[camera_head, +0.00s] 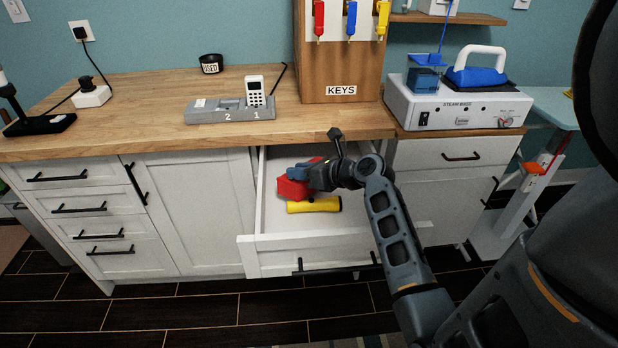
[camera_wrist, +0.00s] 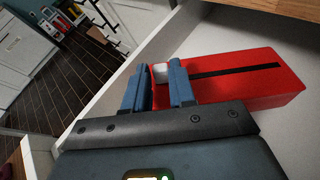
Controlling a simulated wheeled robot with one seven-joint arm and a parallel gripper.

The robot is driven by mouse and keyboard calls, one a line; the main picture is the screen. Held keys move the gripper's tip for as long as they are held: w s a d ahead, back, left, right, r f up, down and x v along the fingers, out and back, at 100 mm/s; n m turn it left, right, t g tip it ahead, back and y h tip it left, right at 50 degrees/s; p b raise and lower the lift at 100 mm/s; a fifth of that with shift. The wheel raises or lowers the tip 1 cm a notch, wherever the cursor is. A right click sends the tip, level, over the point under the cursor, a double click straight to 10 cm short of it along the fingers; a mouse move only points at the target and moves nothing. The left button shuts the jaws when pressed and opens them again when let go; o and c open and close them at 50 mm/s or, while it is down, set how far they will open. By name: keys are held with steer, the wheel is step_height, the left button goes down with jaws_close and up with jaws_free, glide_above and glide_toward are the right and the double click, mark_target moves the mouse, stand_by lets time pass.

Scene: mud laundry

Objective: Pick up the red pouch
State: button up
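The red pouch (camera_head: 291,189) lies in the open drawer (camera_head: 275,240) below the wooden counter. In the wrist view it is a red block-like pouch (camera_wrist: 262,84) with a black zip line along its top. My gripper (camera_head: 300,172) is down in the drawer at the pouch. In the wrist view its two blue fingers (camera_wrist: 161,84) stand apart at the pouch's left end. A strip of red and a small white patch show in the gap between them. The right finger overlaps the pouch in view; contact cannot be told.
A yellow cylinder (camera_head: 314,205) lies in the drawer just in front of the pouch. The drawer walls and the counter (camera_head: 150,115) edge stand close around my gripper. A key board (camera_head: 340,60) and a steam machine (camera_head: 455,105) stand on the counter.

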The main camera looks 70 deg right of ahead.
jaws_close()
stand_by(0.9)
